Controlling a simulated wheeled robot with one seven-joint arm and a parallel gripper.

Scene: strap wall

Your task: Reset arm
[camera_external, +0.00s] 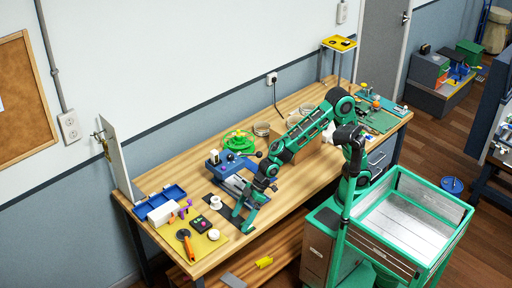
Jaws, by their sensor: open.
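My green and black arm reaches left from my base over the wooden workbench (293,172). My gripper (240,222) is low over the bench's front middle, pointing down, with its jaws open. Nothing shows between the fingers. At this size I cannot tell whether the fingertips touch the bench top. A dark flat piece lies close by the gripper.
A blue and grey device (222,160) stands behind the gripper. A green round item (240,141) sits further back. To the left are a blue tray (160,201), a white box (163,213) and a yellow mat (172,238) with tools. A green mat (380,121) lies far right.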

